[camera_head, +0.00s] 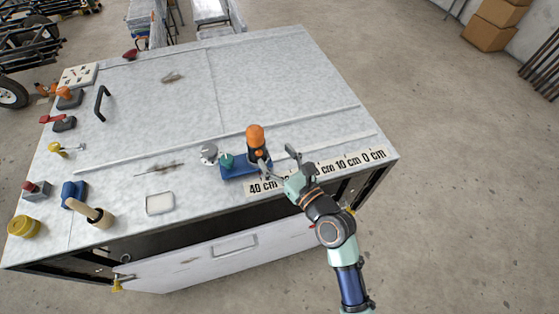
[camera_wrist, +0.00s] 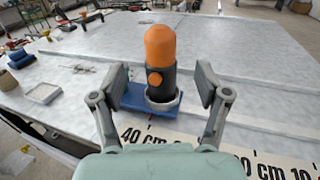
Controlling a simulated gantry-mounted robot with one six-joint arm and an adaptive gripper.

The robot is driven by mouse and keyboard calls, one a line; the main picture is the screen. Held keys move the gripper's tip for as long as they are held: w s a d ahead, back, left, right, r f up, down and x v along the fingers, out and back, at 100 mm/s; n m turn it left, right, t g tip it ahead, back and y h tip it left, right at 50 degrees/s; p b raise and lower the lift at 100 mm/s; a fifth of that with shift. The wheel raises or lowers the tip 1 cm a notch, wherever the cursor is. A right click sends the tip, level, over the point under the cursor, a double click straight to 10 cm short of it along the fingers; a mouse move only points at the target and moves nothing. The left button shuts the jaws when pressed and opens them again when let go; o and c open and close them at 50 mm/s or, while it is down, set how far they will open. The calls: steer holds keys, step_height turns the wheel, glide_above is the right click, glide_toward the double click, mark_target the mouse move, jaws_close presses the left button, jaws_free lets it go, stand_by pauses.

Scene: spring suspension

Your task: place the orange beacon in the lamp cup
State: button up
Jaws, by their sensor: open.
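The orange beacon (camera_head: 255,137) stands upright, with an orange dome, a dark lower body and an orange button on its side. In the wrist view the beacon (camera_wrist: 161,52) has its lower end inside the pale rim of a round cup (camera_wrist: 163,104), which looks like the lamp cup. How deep it sits is hidden. The cup is at the right end of a blue base (camera_head: 238,170). My gripper (camera_head: 279,160) is open just right of the beacon. In the wrist view my gripper (camera_wrist: 162,84) has a finger on either side of the beacon, with gaps and no visible contact.
A green knob (camera_head: 226,160) is on the blue base, with a silver round part (camera_head: 208,153) beside it. A printed ruler strip (camera_head: 350,162) runs along the front edge. A white tray (camera_head: 160,204) and several tools lie to the left. The table's back right is clear.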

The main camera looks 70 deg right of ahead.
steer(key=shift+s+a, duration=0.45)
steer(key=shift+s, duration=0.1)
steer(key=w+a+r+n+t+y, duration=0.15)
steer(key=w+a+n+y, duration=0.25)
steer(key=w+a+n, duration=0.5)
steer(key=w+a+r+n+y, duration=0.2)
steer(key=w+a+n+y, duration=0.25)
steer(key=a+n, duration=0.8)
steer(key=a+r+n+g+y, duration=0.2)
steer(key=a+n+y, duration=0.1)
steer(key=a+n, duration=1.2)
steer(key=n, duration=0.7)
steer(key=shift+w+a+r+g, duration=0.15)
steer(key=shift+a+r+g, duration=0.1)
steer(key=shift+a+g, duration=0.15)
step_height(320, 180, up, 4)
steer(key=p, duration=0.3)
steer(key=shift+f+p, duration=0.25)
steer(key=shift+p, duration=0.05)
